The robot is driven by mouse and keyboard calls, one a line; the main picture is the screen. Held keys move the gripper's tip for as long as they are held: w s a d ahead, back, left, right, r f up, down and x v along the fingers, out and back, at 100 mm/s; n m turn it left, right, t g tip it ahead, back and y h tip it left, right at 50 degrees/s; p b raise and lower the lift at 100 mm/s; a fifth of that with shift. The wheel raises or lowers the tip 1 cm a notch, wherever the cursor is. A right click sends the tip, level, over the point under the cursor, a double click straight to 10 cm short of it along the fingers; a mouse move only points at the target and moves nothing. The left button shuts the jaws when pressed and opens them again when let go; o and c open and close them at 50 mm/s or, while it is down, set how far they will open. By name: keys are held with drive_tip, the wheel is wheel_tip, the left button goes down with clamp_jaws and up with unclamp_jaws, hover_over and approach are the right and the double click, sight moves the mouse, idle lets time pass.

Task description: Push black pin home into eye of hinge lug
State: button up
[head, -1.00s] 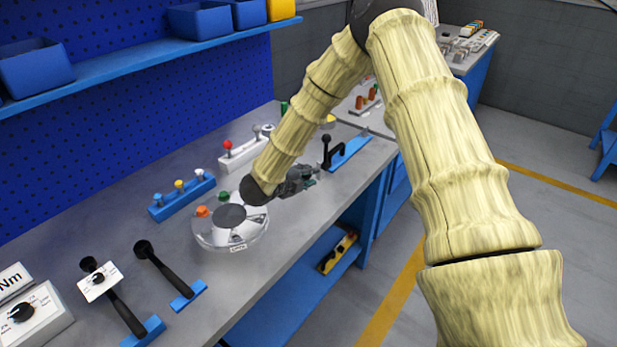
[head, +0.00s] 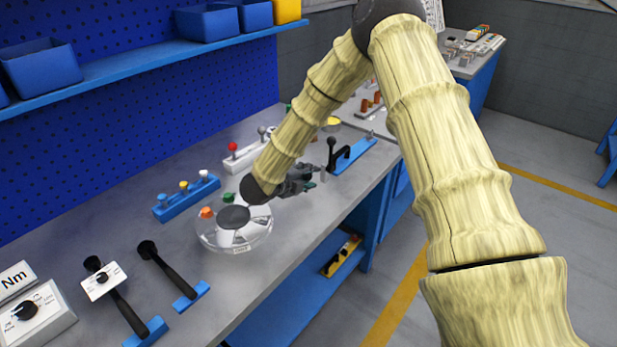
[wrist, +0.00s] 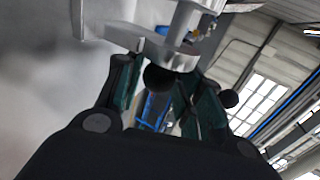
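My gripper (head: 310,181) is low over the bench near its front edge, partly hidden behind my forearm in the head view. In the wrist view its two teal-padded fingers (wrist: 158,88) stand apart. A round black knob (wrist: 159,78), likely the head of the black pin, shows between the fingertips; I cannot tell whether they touch it. Just beyond it is a grey metal bracket (wrist: 128,35), possibly the hinge lug. The eye and the pin's shank are hidden, so the pin's depth cannot be told. A small grey post (head: 323,174) stands beside the gripper in the head view.
A black lever (head: 332,145) on a blue base (head: 362,150) stands right of the gripper. A clear round dish (head: 262,238) lies under my forearm. A blue block with knobs (head: 185,197), a white block (head: 243,155) and black levers (head: 170,275) are on the bench.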

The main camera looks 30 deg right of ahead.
idle(0.4)
drive_tip(key=v, duration=1.2)
